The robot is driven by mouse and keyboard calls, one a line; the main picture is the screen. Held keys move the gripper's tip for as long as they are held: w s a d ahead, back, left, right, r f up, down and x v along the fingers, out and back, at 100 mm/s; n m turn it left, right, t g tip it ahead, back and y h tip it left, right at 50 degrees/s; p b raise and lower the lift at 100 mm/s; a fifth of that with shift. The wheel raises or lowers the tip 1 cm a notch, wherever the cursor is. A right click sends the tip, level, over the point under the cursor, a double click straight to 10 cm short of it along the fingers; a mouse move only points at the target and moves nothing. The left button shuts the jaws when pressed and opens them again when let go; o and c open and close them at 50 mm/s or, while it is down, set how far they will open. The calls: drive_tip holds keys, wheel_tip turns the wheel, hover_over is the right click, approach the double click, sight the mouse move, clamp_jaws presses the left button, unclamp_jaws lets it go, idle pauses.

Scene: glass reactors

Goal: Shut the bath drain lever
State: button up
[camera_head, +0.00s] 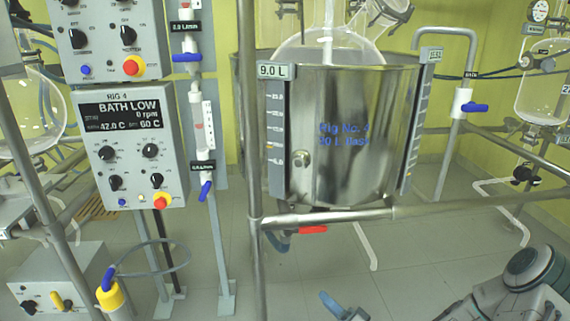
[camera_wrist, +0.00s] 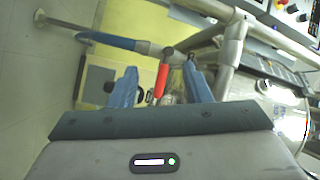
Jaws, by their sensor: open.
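The red drain lever (camera_head: 313,229) lies roughly level beneath the steel bath (camera_head: 345,130), which is labelled Rig No. 4. My gripper (camera_head: 342,306) is at the bottom of the head view, lower than the lever and apart from it, partly cut off by the frame edge. In the wrist view my open gripper (camera_wrist: 161,80) has its two blue fingers spread. The red lever (camera_wrist: 161,79) appears in the gap between them, pointing toward the camera. Nothing is held. The valve body behind the lever is partly hidden.
A horizontal steel rail (camera_head: 330,216) and an upright post (camera_head: 250,120) stand in front of the bath. A blue hose (camera_wrist: 110,42) runs from the drain. A control box (camera_head: 130,150) reads BATH LOW at the left. The floor (camera_head: 310,270) below the lever is mostly clear.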

drive_tip(key=s+d+r+n+g+h+p, duration=0.1)
drive_tip(key=d+r+n+g+h+p, duration=0.25)
drive_tip(key=r+h+p, duration=0.4)
drive_tip(key=s+d+r+n+g+h+p, duration=0.15)
drive_tip(key=d+r+g+h+p, duration=0.3)
drive_tip(key=r+p, duration=0.65)
drive_tip(key=s+a+r+g+p, duration=0.1)
drive_tip(key=s+r+p, duration=0.2)
drive_tip(key=r, duration=0.6)
drive_tip(key=s+a+r+g+p, duration=0.1)
drive_tip(key=s+a+r+p, duration=0.1)
drive_tip(key=s+r, duration=0.5)
drive_tip(key=s+a+r+g+p, duration=0.1)
drive_tip(key=s+r, duration=0.5)
drive_tip(key=r, duration=0.6)
drive_tip(key=g+p, duration=0.1)
drive_tip(key=p, duration=0.1)
drive_tip(key=shift+a+p, duration=0.4)
drive_tip(key=shift+s, duration=0.1)
drive_tip(key=shift+c, duration=0.8)
drive_tip(key=shift+s, duration=0.1)
